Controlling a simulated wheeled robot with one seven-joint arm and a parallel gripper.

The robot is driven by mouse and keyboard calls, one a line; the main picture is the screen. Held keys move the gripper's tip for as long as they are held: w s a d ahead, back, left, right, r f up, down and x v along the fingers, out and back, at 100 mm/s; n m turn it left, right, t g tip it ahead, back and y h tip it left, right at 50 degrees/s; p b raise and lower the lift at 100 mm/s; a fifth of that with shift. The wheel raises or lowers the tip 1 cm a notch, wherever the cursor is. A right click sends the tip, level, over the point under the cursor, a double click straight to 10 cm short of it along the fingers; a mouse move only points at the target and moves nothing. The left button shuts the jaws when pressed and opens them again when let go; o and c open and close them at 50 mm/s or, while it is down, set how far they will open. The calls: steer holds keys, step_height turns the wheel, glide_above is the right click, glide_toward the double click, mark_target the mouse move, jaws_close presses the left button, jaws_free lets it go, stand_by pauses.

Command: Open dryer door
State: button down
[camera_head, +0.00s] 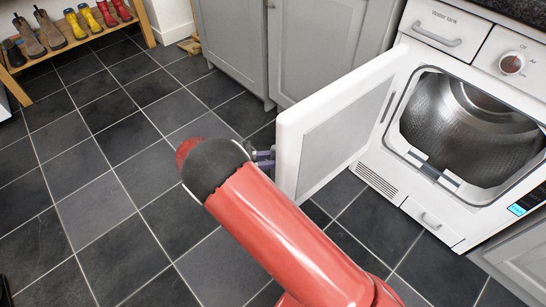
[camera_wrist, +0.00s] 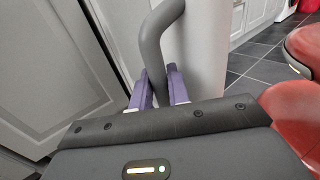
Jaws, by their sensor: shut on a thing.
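The white dryer (camera_head: 408,177) stands at the right in the head view, with its metal drum (camera_head: 465,125) exposed. Its white door (camera_head: 290,150) stands open, swung out to the left of the opening. My gripper (camera_head: 265,158) is at the door's outer edge in the head view, mostly hidden behind my red arm. In the wrist view, the purple fingers of my gripper (camera_wrist: 160,88) are shut around the lower part of a grey curved door handle (camera_wrist: 152,40). The door (camera_wrist: 205,60) shows beside it as a pale panel.
Grey cabinets (camera_head: 232,40) stand behind the door, close to its outer side. A wooden rack (camera_head: 75,42) with several boots is at the back left. The dark tiled floor (camera_head: 90,160) is clear at the left and middle.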

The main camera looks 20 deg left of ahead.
steer(key=shift+w, duration=0.15)
steer(key=c, duration=1.4)
jaws_free()
steer(key=shift+d, duration=0.1)
steer(key=b+v, duration=0.1)
steer(key=v, duration=0.7)
